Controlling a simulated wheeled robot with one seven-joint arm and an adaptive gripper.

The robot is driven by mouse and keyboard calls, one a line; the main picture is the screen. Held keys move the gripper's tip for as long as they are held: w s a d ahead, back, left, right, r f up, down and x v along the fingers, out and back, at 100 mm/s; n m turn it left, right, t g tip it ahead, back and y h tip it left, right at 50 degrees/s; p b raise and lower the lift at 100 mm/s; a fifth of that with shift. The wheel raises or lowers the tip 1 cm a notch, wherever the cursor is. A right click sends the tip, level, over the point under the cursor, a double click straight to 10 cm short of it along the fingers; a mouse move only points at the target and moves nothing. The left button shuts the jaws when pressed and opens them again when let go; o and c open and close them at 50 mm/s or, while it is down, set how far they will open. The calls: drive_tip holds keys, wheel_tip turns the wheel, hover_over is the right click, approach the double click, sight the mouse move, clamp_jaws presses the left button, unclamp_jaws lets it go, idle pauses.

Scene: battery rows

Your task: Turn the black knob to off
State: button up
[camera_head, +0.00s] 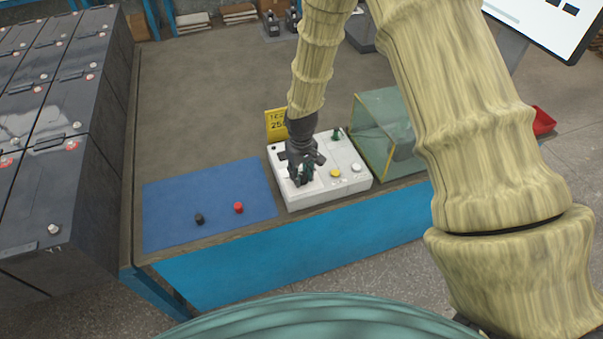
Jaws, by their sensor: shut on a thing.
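A white control box (323,190) sits on the bench near its front edge. My gripper (303,177) points down onto the left part of its top panel. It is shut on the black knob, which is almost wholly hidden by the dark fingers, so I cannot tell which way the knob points. To the right on the same panel are a yellow button (335,173), a pale button (356,167) and a dark green upright control (336,134).
A blue mat (170,210) with a small black piece (199,219) and a red piece (238,208) lies left of the box. A yellow sign (275,123) stands behind it. A clear greenish case (375,115) stands close on the right. Battery rows (60,120) fill the far left.

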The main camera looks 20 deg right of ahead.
sight(302, 174)
drive_tip(key=shift+n, duration=1.5)
drive_tip(key=o, duration=1)
wheel_tip(302, 174, up, 12)
drive_tip(key=shift+s+d, duration=0.1)
